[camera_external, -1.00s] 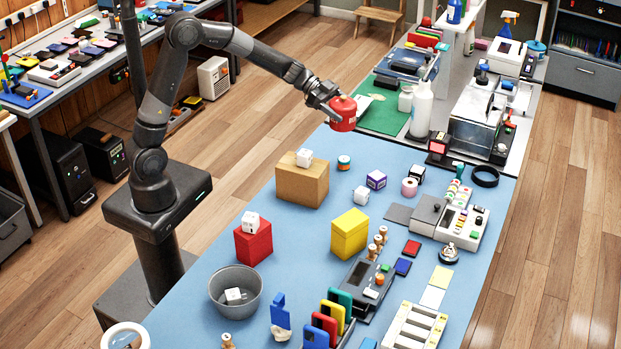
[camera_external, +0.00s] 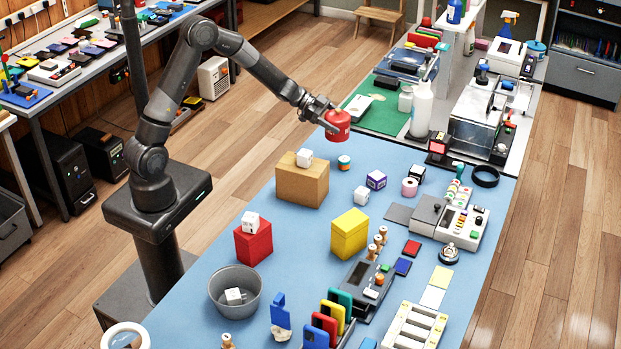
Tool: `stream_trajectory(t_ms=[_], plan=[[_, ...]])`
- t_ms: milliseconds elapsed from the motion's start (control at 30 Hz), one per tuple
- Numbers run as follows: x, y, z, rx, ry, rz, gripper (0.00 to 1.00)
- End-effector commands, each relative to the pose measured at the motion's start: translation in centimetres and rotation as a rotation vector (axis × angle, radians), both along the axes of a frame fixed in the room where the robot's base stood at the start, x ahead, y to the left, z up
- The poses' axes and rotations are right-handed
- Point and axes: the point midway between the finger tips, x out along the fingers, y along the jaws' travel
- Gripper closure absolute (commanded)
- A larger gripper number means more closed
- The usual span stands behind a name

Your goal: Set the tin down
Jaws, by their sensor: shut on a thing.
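The red tin (camera_external: 337,126) is a round red can with a pale patch on its side. It is at the far left edge of the blue table mat (camera_external: 300,222), beside the green mat. My gripper (camera_external: 326,115) reaches it from the upper left and is shut on it. The fingers are partly hidden by the tin. I cannot tell whether the tin's underside touches the table or is slightly above it.
A cardboard box (camera_external: 302,184) with a white die stands in front of the tin. A small teal and orange roll (camera_external: 344,162) sits nearby. The green mat (camera_external: 381,116) and a white bottle (camera_external: 421,110) are to the right. Blue surface is bare between these.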

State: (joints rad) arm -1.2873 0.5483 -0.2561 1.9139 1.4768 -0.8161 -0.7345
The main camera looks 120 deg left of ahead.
Motion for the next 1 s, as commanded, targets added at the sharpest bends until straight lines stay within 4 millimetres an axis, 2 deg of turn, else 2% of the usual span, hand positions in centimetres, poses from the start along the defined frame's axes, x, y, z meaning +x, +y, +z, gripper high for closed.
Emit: stream_trajectory(t_ms=[167,400,600,867,1000], plan=[[-0.8,1.9,-1.7,0.0,-0.001,0.002,0.51],[-2.7,6.7,-4.8,0.0,-0.001,0.002,0.51],[-4.0,9.8,-6.8,0.0,-0.001,0.001,0.51],[-4.3,10.8,-7.9,0.0,-0.001,-0.001,0.51],[-4.4,10.8,-9.8,-0.002,-0.001,0.002,0.51]])
